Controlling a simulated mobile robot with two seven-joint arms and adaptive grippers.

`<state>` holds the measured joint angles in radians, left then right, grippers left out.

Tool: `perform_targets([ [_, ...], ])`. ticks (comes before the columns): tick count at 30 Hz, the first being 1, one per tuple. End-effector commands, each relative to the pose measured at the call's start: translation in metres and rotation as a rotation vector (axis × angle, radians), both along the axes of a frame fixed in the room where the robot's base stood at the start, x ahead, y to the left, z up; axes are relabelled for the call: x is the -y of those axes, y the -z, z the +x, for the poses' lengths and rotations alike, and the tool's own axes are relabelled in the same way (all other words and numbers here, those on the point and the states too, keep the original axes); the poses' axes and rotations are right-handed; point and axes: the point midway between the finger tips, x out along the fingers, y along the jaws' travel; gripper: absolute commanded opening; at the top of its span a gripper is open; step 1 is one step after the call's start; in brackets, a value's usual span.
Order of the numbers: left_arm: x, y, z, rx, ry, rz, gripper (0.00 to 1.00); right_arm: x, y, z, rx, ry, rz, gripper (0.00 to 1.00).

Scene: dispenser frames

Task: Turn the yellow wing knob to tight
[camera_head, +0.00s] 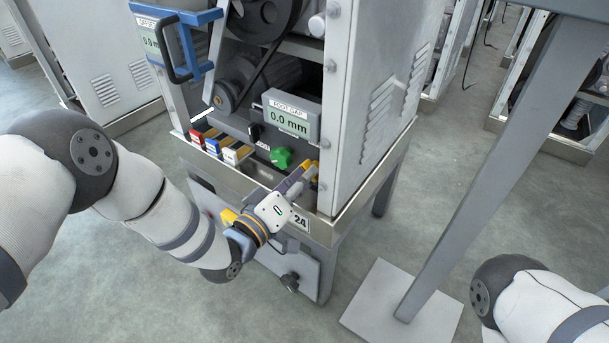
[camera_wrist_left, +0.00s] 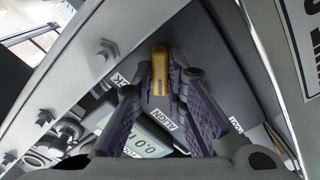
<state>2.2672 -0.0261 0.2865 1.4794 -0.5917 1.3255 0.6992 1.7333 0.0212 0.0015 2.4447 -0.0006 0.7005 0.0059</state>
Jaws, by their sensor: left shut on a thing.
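The yellow wing knob (camera_head: 312,171) sits at the right end of the machine's front ledge, beside the right-hand side panel. My left gripper (camera_head: 303,178) reaches it from the front left and partly covers it. In the left wrist view the yellow knob (camera_wrist_left: 159,68) stands between the two dark fingertips (camera_wrist_left: 160,75), and they are shut on it. The marking around the knob is mostly hidden, so I cannot tell its setting. My right gripper is out of view; only part of my right arm shows at the lower right.
A green knob (camera_head: 281,157) sits left of the yellow one, below the foot gap display (camera_head: 290,118) reading 0.0 mm. Red, blue and yellow blocks (camera_head: 215,143) stand further left. A blue frame with a black handle (camera_head: 181,42) juts out at upper left. A grey post (camera_head: 490,160) stands at right.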

Motion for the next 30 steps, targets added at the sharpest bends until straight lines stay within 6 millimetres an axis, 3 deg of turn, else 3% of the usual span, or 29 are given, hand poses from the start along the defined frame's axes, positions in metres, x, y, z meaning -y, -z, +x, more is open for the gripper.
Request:
perform_targets([
  [30, 0.0, 0.0, 0.0, 0.473, 0.001, 0.651, 0.0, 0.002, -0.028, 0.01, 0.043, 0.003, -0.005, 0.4],
])
